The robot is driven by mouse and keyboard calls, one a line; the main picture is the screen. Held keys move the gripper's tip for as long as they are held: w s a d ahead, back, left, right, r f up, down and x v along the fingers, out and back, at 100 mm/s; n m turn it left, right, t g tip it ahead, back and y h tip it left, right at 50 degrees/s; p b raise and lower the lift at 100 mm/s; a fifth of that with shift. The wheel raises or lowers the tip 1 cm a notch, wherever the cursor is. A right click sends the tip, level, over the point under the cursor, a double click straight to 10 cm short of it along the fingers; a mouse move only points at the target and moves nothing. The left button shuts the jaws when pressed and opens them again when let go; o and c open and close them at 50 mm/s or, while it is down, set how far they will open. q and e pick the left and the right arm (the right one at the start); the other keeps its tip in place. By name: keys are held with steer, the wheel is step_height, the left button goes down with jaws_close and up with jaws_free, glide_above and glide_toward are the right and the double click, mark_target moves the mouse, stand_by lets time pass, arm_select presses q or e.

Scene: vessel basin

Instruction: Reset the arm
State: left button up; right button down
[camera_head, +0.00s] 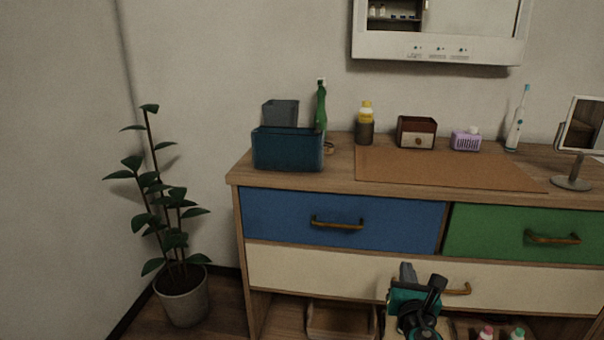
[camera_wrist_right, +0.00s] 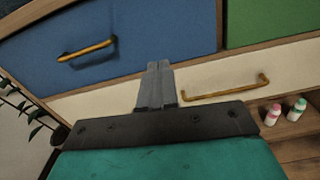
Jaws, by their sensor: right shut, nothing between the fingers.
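My right gripper (camera_head: 408,270) shows at the lower middle right of the head view, in front of the cream drawer (camera_head: 315,273). In the right wrist view my right gripper (camera_wrist_right: 155,66) has its grey fingers together with nothing between them. The cream drawer's brass handle (camera_wrist_right: 228,89) lies just to the right of the fingers, apart from them in the picture. My left gripper is in neither view.
The dresser has a blue drawer (camera_head: 342,221) and a green drawer (camera_head: 524,235), which look closed. On its top stand a blue bin (camera_head: 287,149), a brown mat (camera_head: 440,171) and a mirror (camera_head: 583,126). A potted plant (camera_head: 181,298) stands left. Bottles (camera_wrist_right: 272,113) stand on the lower shelf.

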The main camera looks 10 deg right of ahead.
steer(key=s+a+f+m+g+y, duration=0.3)
steer(key=s+a+f+m, duration=0.2)
steer(key=s+m, duration=0.45)
steer(key=s+a+f+m+g+y, duration=0.2)
steer(key=s+a+f+m, duration=0.3)
steer(key=s+m, duration=0.5)
steer(key=s+a+r+m+g+y, duration=0.1)
steer(key=s+a+m+y, duration=0.2)
steer(key=s+a+m, duration=0.5)
arm_select(q)
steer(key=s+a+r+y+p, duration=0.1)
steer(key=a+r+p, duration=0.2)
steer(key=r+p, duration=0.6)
steer(key=p, duration=0.5)
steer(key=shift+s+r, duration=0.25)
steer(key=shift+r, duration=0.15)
arm_select(e)
steer(key=d+r+m+h, duration=0.1)
steer(key=d+r, duration=0.5)
steer(key=r, duration=0.4)
steer(key=shift+m, duration=0.35)
